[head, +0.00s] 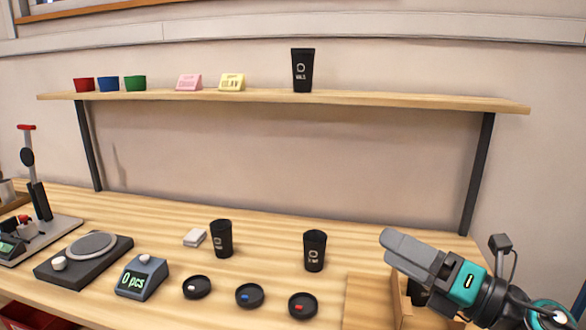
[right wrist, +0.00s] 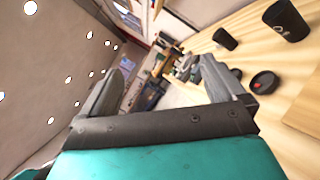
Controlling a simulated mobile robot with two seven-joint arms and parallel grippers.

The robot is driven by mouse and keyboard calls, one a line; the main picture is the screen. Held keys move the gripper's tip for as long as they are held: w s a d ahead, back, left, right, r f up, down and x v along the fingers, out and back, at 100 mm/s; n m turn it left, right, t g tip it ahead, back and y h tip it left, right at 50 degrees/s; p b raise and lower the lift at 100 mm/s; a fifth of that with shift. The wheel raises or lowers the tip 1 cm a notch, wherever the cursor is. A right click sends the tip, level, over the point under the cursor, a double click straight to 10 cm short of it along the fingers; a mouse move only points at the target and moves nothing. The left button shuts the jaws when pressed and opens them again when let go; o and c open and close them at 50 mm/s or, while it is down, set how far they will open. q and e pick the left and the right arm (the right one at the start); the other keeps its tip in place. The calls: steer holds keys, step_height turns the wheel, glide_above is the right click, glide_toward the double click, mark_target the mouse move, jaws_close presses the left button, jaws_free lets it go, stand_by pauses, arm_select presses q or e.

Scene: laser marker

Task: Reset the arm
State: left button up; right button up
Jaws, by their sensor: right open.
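My right gripper (head: 392,249) is at the right of the head view, raised over the right end of the table and pointing left. In the right wrist view its two fingers (right wrist: 160,80) stand apart with nothing between them. Another black cup (head: 221,239) stands farther left. My left gripper does not show in either view.
A wooden box (head: 385,300) sits below my right gripper. Black dishes (head: 249,295) line the front, beside a counter (head: 142,277) reading "0 pcs" and a round-plated device (head: 85,258). A shelf (head: 400,99) above holds small coloured cups, two signs and a black cup (head: 303,70).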

steer(key=s+d+f+m+t+h, duration=0.15)
steer(key=d+f+m+h, duration=0.4)
steer(key=m, duration=0.85)
steer(key=s+d+f+m+t+h, duration=0.1)
steer(key=s+d+f+m+h, duration=0.15)
steer(key=f+m+h, duration=0.7)
steer(key=s+a+f+m+g, duration=0.2)
steer(key=s+f+m+g, duration=0.35)
steer(key=s, duration=0.45)
steer(key=s+a+f+m+g, duration=0.2)
steer(key=s+f+m+g, duration=0.35)
steer(key=s, duration=0.35)
arm_select(q)
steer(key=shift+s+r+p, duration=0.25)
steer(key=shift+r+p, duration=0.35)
steer(key=shift+p, duration=0.15)
arm_select(e)
steer(key=w+a+f+t+y, duration=0.1)
steer(key=w+a+f+t, duration=0.1)
steer(key=w+f+t, duration=0.4)
steer(key=shift+w+a+f+n+y, duration=0.25)
steer(key=shift+w+f+n+y, duration=0.2)
steer(key=shift+w+f, duration=0.15)
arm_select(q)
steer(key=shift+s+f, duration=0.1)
arm_select(e)
steer(key=shift+t, duration=0.25)
